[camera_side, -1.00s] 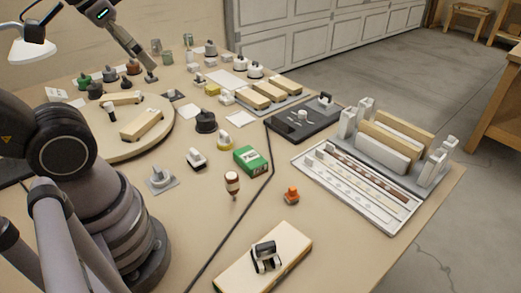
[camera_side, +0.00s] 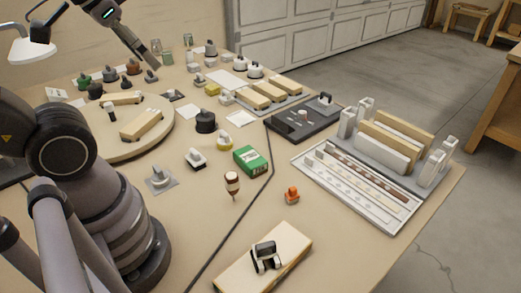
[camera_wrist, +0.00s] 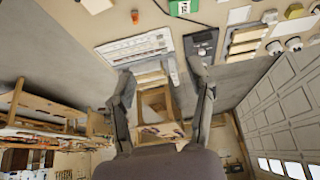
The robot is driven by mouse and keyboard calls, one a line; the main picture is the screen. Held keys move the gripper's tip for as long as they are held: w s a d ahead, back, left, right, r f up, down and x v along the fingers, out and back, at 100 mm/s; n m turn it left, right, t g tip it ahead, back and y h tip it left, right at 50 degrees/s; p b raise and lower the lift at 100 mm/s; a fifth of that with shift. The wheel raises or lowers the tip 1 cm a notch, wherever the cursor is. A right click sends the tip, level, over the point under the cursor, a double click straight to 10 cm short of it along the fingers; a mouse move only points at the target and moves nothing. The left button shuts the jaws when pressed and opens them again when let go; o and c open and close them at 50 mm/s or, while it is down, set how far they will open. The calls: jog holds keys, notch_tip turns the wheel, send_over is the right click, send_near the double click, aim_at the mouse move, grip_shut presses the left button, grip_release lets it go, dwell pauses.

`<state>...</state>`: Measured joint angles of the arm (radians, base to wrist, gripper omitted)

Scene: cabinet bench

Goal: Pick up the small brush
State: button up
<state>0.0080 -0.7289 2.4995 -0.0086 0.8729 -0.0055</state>
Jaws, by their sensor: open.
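I cannot pick out the small brush with certainty. A small brown-and-white piece with a thin pointed tip (camera_side: 232,184) lies on the bench left of the green box in the side view, and it may be the brush. My gripper (camera_wrist: 165,88) is open in the wrist view, its two fingers wide apart with nothing held between them. In the side view my arm reaches over the far left of the bench, well away from that piece.
A green box (camera_side: 252,160), an orange piece (camera_side: 291,195) and a wooden block with a black clip (camera_side: 285,252) lie nearby. A white slotted tray (camera_side: 352,190) is at the right edge. A round wooden board (camera_side: 160,145) is at left. Many small parts crowd the far bench.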

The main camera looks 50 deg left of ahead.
jog(key=w+d+f+n+h, duration=0.1)
jog(key=w+d+f, duration=0.2)
jog(key=w, duration=0.3)
jog(key=w+d+f+h, duration=0.1)
jog(key=w+d+f, duration=0.1)
jog(key=w+d, duration=0.35)
jog(key=n+t+y, duration=0.2)
jog(key=n+t, duration=0.1)
send_over(293, 188)
jog(key=s+d, duration=0.3)
jog(key=s, duration=0.1)
notch_tip(293, 188, down, 19)
jog(key=s+f+t, duration=0.1)
jog(key=f, duration=0.2)
jog(key=s+a+f+m+t+y, duration=0.1)
jog(key=f, duration=0.3)
jog(key=s+f+t+y, duration=0.1)
jog(key=f+t, duration=0.1)
jog(key=f, duration=0.1)
jog(key=shift+s+a+f+m, duration=0.25)
jog(key=shift+s+m, duration=0.05)
jog(key=shift+m, duration=0.1)
jog(key=shift+s+a+f, duration=0.1)
jog(key=shift+s+f, duration=0.1)
jog(key=shift+f, duration=0.1)
jog(key=shift+m, duration=0.3)
jog(key=x, duration=0.7)
jog(key=shift+w+r, duration=0.15)
jog(key=shift+w, duration=0.05)
